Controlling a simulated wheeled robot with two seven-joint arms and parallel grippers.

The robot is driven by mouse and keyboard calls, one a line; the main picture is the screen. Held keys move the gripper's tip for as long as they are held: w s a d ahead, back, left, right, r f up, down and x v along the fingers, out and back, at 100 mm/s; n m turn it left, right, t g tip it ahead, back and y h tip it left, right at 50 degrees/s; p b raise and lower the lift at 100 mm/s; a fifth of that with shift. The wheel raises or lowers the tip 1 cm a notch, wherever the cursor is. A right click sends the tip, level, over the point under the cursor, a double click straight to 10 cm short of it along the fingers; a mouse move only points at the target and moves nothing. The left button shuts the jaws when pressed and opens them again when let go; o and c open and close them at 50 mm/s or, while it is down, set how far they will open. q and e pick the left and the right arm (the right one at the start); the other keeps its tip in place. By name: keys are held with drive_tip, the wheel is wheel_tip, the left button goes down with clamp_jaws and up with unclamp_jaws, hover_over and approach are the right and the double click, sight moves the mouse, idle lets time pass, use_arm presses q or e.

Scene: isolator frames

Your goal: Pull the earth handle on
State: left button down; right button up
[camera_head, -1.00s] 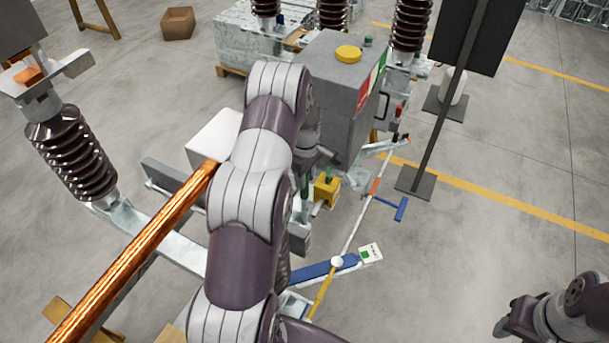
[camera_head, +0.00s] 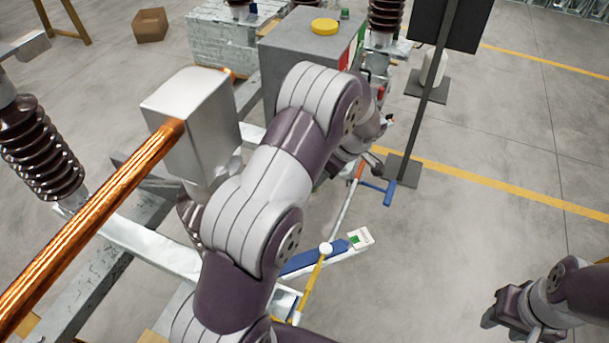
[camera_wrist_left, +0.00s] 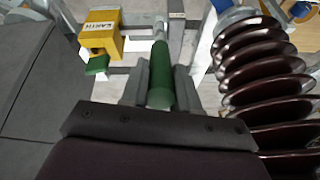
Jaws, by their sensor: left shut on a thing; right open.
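The green earth handle (camera_wrist_left: 161,75) is a round bar in the left wrist view. My left gripper (camera_wrist_left: 160,92) has its two grey fingers on either side of the handle and is shut on it. A yellow box marked EARTH (camera_wrist_left: 100,35) is just left of the handle, with a green block (camera_wrist_left: 97,66) below it. In the head view, my left arm covers the yellow box and the green handle. My right gripper (camera_head: 500,320) is open and empty at the lower right, over bare floor.
A brown ribbed insulator (camera_wrist_left: 260,70) stands close to the right of my left gripper. A copper bar (camera_head: 90,220) and pale grey box (camera_head: 190,110) lie left of my arm. A blue T-shaped handle (camera_head: 378,190) and dark post (camera_head: 425,105) are to the right.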

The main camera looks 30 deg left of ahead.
use_arm(q)
drive_tip(key=d+f+p, duration=0.1)
drive_tip(key=p, duration=0.1)
drive_tip(key=d+y+p, duration=0.1)
drive_tip(key=d, duration=0.1)
drive_tip(key=d+f+y+p, duration=0.1)
drive_tip(key=p, duration=0.1)
drive_tip(key=shift+w+d+f+p, duration=0.25)
drive_tip(key=shift+f+p, duration=0.05)
drive_tip(key=shift+p, duration=0.05)
drive_tip(key=c, duration=0.9)
unclamp_jaws()
drive_tip(key=shift+o, duration=0.3)
drive_tip(key=shift+r, duration=0.1)
